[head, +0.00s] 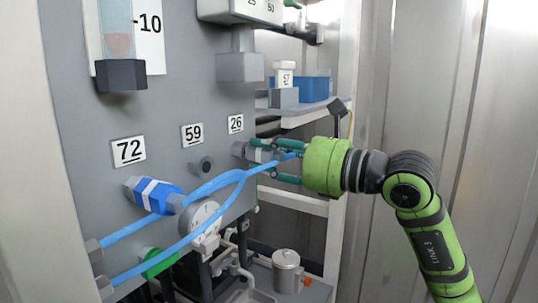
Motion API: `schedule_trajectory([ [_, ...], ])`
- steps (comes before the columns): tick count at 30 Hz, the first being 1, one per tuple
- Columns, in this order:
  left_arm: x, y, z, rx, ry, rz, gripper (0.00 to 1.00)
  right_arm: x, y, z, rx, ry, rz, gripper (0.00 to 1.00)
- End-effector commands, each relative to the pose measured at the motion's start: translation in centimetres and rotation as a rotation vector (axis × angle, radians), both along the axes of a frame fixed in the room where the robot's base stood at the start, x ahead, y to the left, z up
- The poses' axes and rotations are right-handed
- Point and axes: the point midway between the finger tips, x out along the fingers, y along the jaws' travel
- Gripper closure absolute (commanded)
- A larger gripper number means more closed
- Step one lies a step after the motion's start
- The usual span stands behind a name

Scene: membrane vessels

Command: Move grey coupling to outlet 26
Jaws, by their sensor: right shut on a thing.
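The grey coupling (240,149) with a white band is under the label 26 (236,123) on the grey panel, its near end pointing at the wall where outlet 26 would be. I cannot tell whether it touches the outlet, which is hidden behind it. My right gripper (268,160), with green fingers, is shut on the coupling from the right. A light blue hose (222,204) runs from the gripper's side down to the lower left. My left gripper is out of view.
A blue coupling (161,196) with white bands is at outlet 72 (128,150). Outlet 59 (203,166) is bare. A round gauge (206,222) is below. A shelf (307,114) with a blue bin (316,89) stands behind my gripper. A metal canister (287,271) is lower down.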

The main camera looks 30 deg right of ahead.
Motion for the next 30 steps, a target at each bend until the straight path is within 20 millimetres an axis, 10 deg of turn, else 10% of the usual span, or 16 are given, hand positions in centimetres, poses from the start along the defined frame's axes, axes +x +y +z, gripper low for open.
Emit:
schedule_trajectory([
  [30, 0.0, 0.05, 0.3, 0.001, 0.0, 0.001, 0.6, 0.91, 0.51, 0.08, 0.001, 0.001, 0.0, 1.0],
])
